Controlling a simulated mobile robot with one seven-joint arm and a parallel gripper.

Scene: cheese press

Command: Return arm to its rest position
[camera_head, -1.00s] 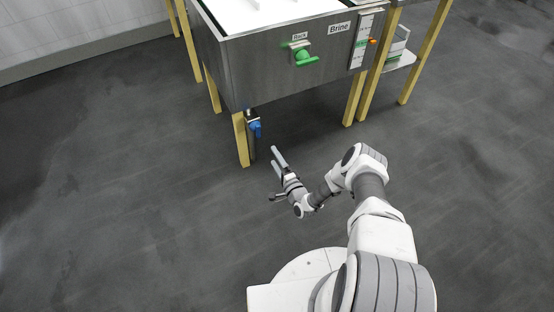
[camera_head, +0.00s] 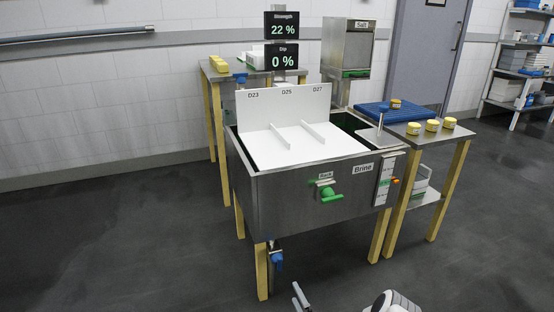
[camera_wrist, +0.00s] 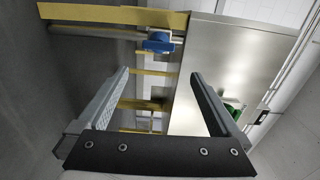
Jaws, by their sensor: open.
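My gripper (camera_wrist: 160,105) is open and empty in the wrist view, its two fingers wide apart with nothing between them. In the head view only a finger of my gripper (camera_head: 301,296) shows at the bottom edge, low in front of the steel brine tank (camera_head: 310,215). Part of my arm (camera_head: 392,302) shows to the right of it; the rest is out of frame. In the wrist view the tank (camera_wrist: 210,75) lies beyond the fingers, with a blue valve handle (camera_wrist: 158,42) above the gap.
The blue drain valve (camera_head: 277,260) hangs below the tank beside a yellow leg (camera_head: 261,272). A green rack handle (camera_head: 330,195) sticks out of the tank front. A side table with a blue mat (camera_head: 385,115) stands right. Dark floor (camera_head: 120,240) is clear at left.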

